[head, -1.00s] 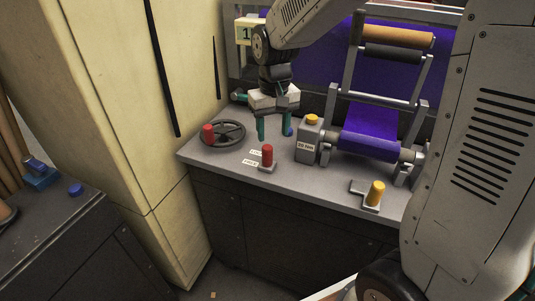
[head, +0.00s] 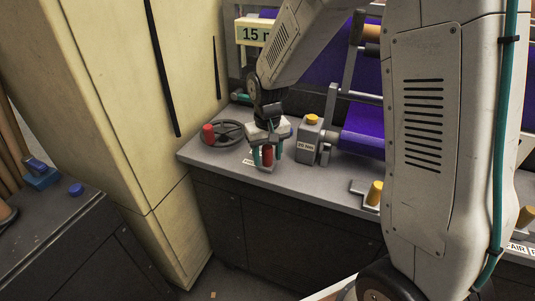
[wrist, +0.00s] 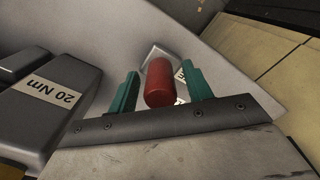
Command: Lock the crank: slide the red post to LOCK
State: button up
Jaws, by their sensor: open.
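The red post (head: 268,154) stands upright on its small base on the grey counter; it also shows in the wrist view (wrist: 159,82). My gripper (head: 267,157) is at the post, with one teal finger on each side of it. In the wrist view my gripper (wrist: 160,88) is open, and a gap shows between the post and each finger. Small white labels (head: 250,161) lie beside the post, partly hidden by my gripper and not readable. The crank wheel (head: 227,133) with a red knob (head: 208,131) lies left of the post.
A grey box (head: 308,139) marked 20 Nm with a yellow top stands close right of my gripper. A yellow post (head: 375,192) and a purple felt roll (head: 361,143) are farther right. The cream cabinet (head: 150,110) bounds the left.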

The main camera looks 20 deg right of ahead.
grip_shut()
jog(key=shift+w+d, duration=1.9)
jog(key=shift+w, duration=0.05)
grip_release()
jog(key=shift+d, duration=0.15)
jog(key=shift+r, duration=0.15)
notch_tip(320, 180, up, 8)
jog(key=shift+f, duration=0.2)
